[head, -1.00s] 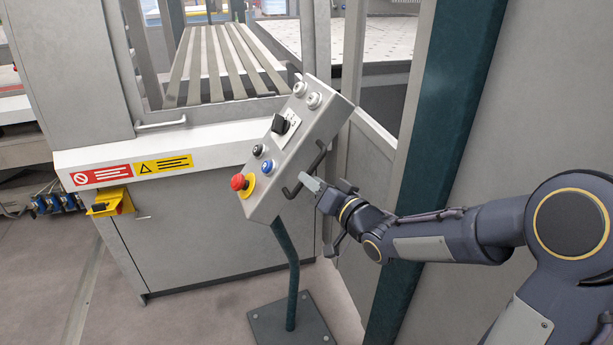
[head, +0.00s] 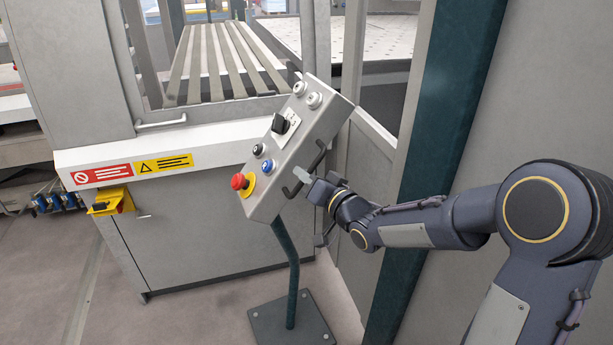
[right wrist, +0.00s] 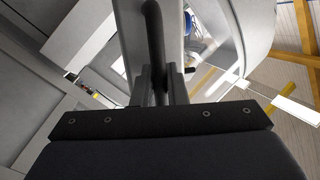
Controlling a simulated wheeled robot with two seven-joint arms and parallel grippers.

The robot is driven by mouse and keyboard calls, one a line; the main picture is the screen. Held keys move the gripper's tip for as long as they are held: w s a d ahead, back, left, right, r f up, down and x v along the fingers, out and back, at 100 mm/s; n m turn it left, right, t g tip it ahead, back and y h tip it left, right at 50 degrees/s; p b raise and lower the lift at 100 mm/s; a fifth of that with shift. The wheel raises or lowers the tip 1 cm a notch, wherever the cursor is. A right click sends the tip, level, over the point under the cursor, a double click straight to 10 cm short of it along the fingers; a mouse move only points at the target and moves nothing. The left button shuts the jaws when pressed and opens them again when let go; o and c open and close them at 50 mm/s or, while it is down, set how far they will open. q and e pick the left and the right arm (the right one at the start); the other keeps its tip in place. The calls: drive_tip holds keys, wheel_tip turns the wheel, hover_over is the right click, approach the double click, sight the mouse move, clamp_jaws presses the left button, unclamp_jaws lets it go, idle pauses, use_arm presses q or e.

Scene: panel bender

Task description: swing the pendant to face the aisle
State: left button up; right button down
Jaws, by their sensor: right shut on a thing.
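The pendant (head: 285,145) is a grey slanted box on a bent teal post (head: 293,285). Its face carries a red emergency stop on a yellow ring (head: 241,183), blue, black and white buttons and a black selector, and faces up and left in the head view. A dark bar handle (head: 320,157) runs along its right side. My right gripper (head: 303,177) is at the lower end of this handle, shut on it. In the right wrist view the dark handle (right wrist: 153,40) passes down between the two fingers (right wrist: 161,88). My left gripper is not in view.
A grey machine cabinet (head: 195,225) with warning labels stands behind and left of the pendant. A teal column (head: 440,130) and grey panel stand close to my right arm. The post's base plate (head: 270,325) is on the floor. Open floor lies at lower left.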

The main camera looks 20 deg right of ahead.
drive_tip(key=shift+w+d+r+n+g+y+p, duration=0.3)
drive_tip(key=shift+w+d+n+y+p, duration=0.2)
drive_tip(key=shift+w+d+y, duration=0.15)
drive_tip(key=w+d+n+g+y+p, duration=0.1)
drive_tip(key=y+p, duration=0.1)
drive_tip(key=p, duration=0.1)
drive_tip(key=w+d+n+g+y+p, duration=0.1)
drive_tip(key=w+n+y+p, duration=0.1)
drive_tip(key=p, duration=0.1)
drive_tip(key=shift+w+r+g+p, duration=0.15)
drive_tip(key=shift+r+g+p, duration=0.05)
drive_tip(key=shift+g+p, duration=0.2)
drive_tip(key=shift+w+d+f+n+y, duration=0.15)
drive_tip(key=shift+n+y, duration=0.15)
drive_tip(key=shift+y, duration=0.15)
drive_tip(key=shift+w+f+g, duration=0.1)
drive_tip(key=shift+f+g, duration=0.1)
drive_tip(key=shift+g, duration=0.1)
drive_tip(key=c, duration=1.5)
unclamp_jaws()
drive_tip(key=shift+f, duration=0.1)
